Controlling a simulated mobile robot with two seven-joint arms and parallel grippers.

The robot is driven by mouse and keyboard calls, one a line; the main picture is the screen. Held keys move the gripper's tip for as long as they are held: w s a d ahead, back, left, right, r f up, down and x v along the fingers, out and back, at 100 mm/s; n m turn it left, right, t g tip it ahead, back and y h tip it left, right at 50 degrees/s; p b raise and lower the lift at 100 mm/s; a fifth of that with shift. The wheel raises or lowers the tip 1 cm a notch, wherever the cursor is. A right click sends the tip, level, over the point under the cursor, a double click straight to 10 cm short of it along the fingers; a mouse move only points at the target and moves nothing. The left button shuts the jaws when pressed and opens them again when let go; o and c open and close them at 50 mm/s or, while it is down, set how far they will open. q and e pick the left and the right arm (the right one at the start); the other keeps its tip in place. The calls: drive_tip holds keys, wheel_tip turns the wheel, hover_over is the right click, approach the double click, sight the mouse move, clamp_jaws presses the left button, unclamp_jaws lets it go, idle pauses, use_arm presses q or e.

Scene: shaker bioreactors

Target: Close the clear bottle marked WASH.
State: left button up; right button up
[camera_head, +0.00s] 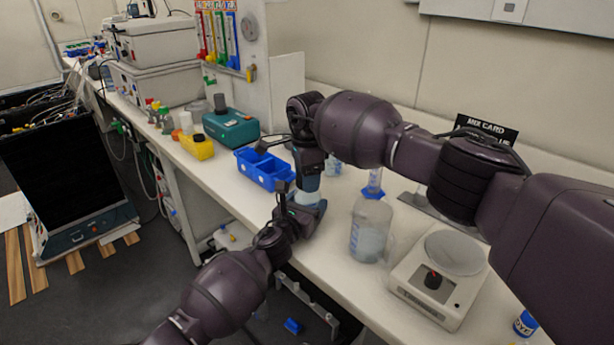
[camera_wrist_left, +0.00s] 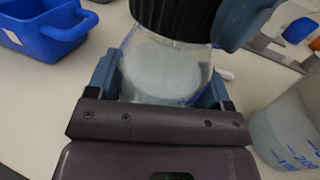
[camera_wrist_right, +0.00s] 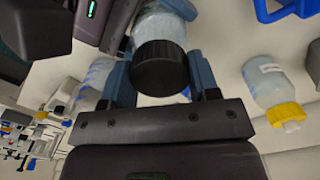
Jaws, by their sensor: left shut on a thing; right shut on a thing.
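The clear bottle (camera_wrist_left: 160,72) holds pale contents and stands upright at the bench's front edge, between the two fingers of my left gripper (camera_wrist_left: 160,88). My left gripper (camera_head: 303,208) is shut on its body. A black ribbed cap (camera_wrist_right: 160,68) is held between the fingers of my right gripper (camera_wrist_right: 160,80), which comes down from above in the head view (camera_head: 308,172). In the left wrist view the cap (camera_wrist_left: 175,14) sits in line over the bottle's neck. I cannot tell whether it is screwed down. No WASH marking is readable.
A blue divided bin (camera_head: 262,168) is left of the bottle. A graduated beaker (camera_head: 370,230) and a white balance (camera_head: 440,275) stand to its right. A yellow-capped bottle (camera_wrist_right: 268,85) shows in the right wrist view. The bench's front edge is close.

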drive_tip(key=m, duration=0.6)
drive_tip(key=shift+m, duration=0.4)
drive_tip(key=m, duration=0.6)
drive_tip(key=shift+m, duration=0.4)
drive_tip(key=m, duration=0.6)
drive_tip(key=shift+m, duration=0.4)
drive_tip(key=m, duration=0.5)
drive_tip(key=shift+m, duration=0.4)
drive_tip(key=o, duration=1)
drive_tip(key=shift+f, duration=0.1)
drive_tip(key=shift+r, duration=2.3)
drive_tip(key=shift+c, duration=0.4)
